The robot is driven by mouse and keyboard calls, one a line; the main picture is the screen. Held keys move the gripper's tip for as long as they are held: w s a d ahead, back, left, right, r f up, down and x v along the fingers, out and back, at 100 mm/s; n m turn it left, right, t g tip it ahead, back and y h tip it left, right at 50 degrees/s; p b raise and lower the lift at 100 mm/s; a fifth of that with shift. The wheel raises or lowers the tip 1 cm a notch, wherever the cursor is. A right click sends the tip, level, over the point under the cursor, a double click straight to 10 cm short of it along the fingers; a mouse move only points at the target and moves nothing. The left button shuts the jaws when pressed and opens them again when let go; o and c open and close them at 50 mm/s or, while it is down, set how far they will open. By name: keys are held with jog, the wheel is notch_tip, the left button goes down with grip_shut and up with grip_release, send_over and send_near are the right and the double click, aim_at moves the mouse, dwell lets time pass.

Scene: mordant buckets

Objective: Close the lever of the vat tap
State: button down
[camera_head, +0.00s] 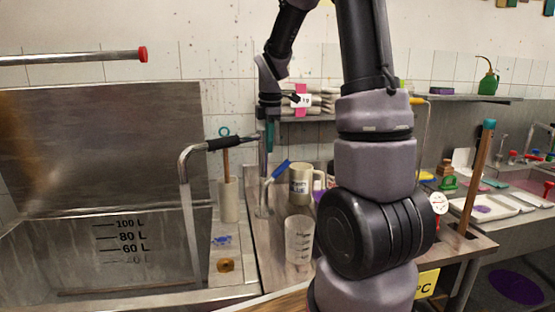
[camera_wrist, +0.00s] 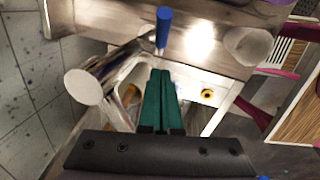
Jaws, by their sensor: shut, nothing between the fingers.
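The vat tap's steel pipe (camera_head: 187,170) with a black sleeve (camera_head: 232,143) reaches left over the vat (camera_head: 130,262). A pale streak runs down from its mouth; I cannot tell whether it is water or pipe. The blue lever (camera_head: 281,168) sticks out at a slant to the right of the tap's upright post (camera_head: 263,185). It also shows in the wrist view as a blue handle (camera_wrist: 163,28), beyond my fingertips. My gripper (camera_wrist: 161,72) has green fingers pressed together, empty and apart from the lever. In the head view my gripper (camera_head: 270,148) points down above the lever.
A cream mug (camera_head: 300,185) and a clear measuring beaker (camera_head: 299,240) stand right of the post. A pale cylinder holder (camera_head: 228,203) with a wooden handle stands left of it. Shelves with folded cloths (camera_head: 318,103) are behind. My arm hides part of the counter.

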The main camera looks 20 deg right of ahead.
aim_at(278, 171)
jog(key=d+f, duration=0.2)
jog(key=f, duration=0.3)
jog(key=shift+w+d+f, duration=0.25)
jog(key=shift+d, duration=0.15)
jog(key=shift+d, duration=0.15)
